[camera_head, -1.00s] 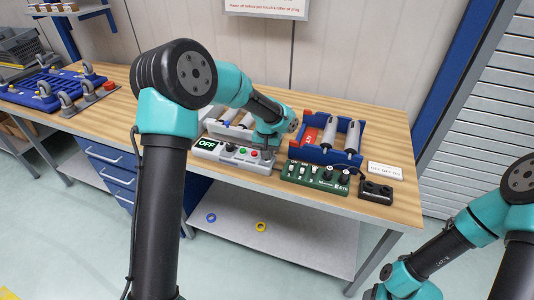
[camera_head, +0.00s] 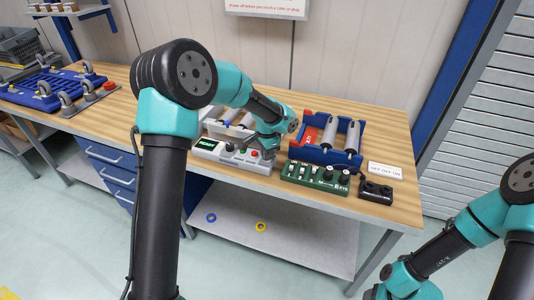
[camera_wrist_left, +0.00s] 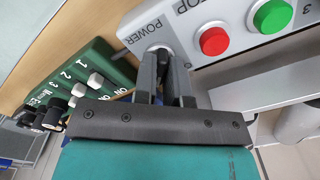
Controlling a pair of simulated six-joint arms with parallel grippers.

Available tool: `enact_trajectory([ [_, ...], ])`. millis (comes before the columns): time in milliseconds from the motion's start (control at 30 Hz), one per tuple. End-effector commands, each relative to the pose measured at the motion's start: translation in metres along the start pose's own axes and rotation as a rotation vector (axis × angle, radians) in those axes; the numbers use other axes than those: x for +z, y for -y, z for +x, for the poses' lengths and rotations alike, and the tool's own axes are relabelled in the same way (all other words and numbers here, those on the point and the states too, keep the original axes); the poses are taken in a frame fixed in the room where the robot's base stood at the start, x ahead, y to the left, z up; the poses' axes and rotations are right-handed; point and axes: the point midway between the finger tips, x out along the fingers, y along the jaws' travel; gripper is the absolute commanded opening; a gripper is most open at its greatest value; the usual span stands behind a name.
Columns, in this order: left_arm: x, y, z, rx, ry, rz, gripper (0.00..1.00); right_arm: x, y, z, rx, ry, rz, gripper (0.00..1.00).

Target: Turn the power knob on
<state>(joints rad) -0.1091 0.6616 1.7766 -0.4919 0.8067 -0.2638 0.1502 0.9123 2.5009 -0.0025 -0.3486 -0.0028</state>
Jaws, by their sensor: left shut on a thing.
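A light grey control panel (camera_head: 228,157) sits near the table's front edge, with a small display (camera_head: 205,144) at its left end that is dark with green markings. In the left wrist view the power knob (camera_wrist_left: 160,50) is by the POWER label, mostly hidden between my fingers. My left gripper (camera_wrist_left: 166,68) is shut on the knob; its fingers (camera_head: 267,153) are small at the panel's right end in the head view. My right arm (camera_head: 425,262) is at the lower right, and its gripper is out of view.
A red button (camera_wrist_left: 214,40) and a green button (camera_wrist_left: 271,16) are beside the knob. A green switch board (camera_head: 315,178) is close on the right. Behind it stands a blue tray (camera_head: 322,156) with grey cylinders. A black box (camera_head: 376,191) lies further right.

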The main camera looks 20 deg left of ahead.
Motion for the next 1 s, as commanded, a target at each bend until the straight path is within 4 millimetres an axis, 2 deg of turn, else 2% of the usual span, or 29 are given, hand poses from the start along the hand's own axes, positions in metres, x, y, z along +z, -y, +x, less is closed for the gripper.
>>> enact_trajectory([
  [233,-0.0009,0.0005,-0.0008,-0.002,-0.003,0.064,0.00,0.0000,0.0000,0.0000,0.000,0.000,0.000,0.54],
  [633,-0.0010,0.0004,-0.0009,-0.002,-0.003,0.072,0.00,0.0000,0.0000,0.0000,0.000,0.000,0.000,0.54],
  [667,-0.0010,0.0004,-0.0009,-0.002,-0.003,0.072,0.14,0.0000,0.0000,0.0000,0.000,0.000,0.000,0.54],
  [700,-0.0009,0.0004,-0.0009,-0.002,-0.003,0.072,0.17,0.0000,0.0000,0.0000,0.000,0.000,0.000,0.54],
  [900,-0.0005,0.0002,-0.0005,-0.001,-0.002,0.071,0.36,0.0000,0.0000,0.0000,0.000,0.000,0.000,0.54],
  [1000,-0.0004,0.0001,-0.0003,-0.001,-0.001,0.070,0.37,0.0000,0.0000,0.0000,0.000,0.000,0.000,0.54],
])
